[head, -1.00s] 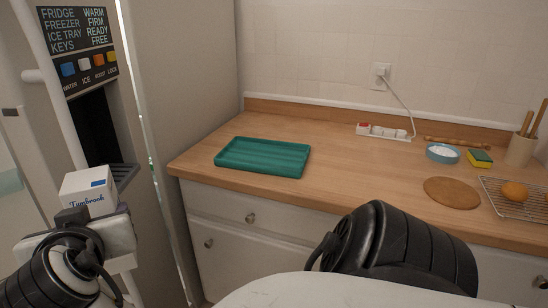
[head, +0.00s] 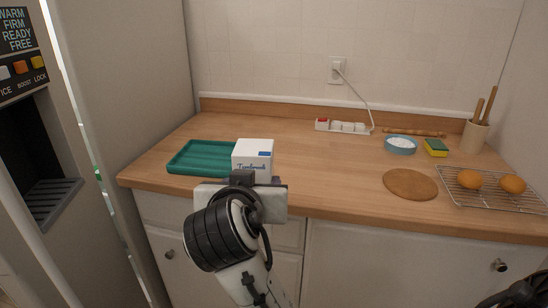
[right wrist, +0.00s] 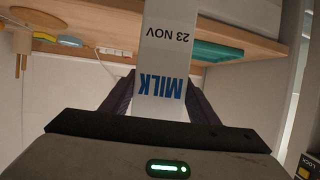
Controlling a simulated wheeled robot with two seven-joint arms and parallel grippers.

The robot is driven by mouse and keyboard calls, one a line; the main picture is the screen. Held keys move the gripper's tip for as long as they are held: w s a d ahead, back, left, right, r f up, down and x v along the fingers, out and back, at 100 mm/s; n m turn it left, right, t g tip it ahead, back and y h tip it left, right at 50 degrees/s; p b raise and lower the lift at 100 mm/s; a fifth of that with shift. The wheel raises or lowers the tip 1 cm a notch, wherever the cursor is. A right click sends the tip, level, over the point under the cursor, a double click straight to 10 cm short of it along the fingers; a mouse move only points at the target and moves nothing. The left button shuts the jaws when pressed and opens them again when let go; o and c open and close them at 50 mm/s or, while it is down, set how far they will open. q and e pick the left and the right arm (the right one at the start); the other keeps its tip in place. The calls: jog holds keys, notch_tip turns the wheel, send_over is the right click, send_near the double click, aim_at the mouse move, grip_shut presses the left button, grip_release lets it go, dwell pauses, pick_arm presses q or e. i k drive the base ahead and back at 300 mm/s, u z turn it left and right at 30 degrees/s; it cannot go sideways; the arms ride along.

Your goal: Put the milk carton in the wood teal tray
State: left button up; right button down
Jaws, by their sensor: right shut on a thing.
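In the right wrist view, the carton (right wrist: 165,60) shows "MILK" and "23 NOV" upside down between the fingers. My right gripper (head: 242,182) is shut on it and holds it in front of the counter edge. The teal tray (head: 190,157) lies empty where visible on the counter, and the carton hides its right end in the head view. The tray also shows right of the carton in the right wrist view (right wrist: 216,52). My left gripper is not in view.
The wooden counter (head: 310,165) is clear right of the tray. Farther right are a round brown board (head: 410,184), a blue bowl (head: 400,145), a sponge (head: 435,147) and a wire rack (head: 495,195) with two orange round items. The fridge (head: 130,80) stands left.

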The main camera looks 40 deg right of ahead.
aim_at(211, 159)
jog(key=z, duration=0.15)
jog(key=i, duration=1)
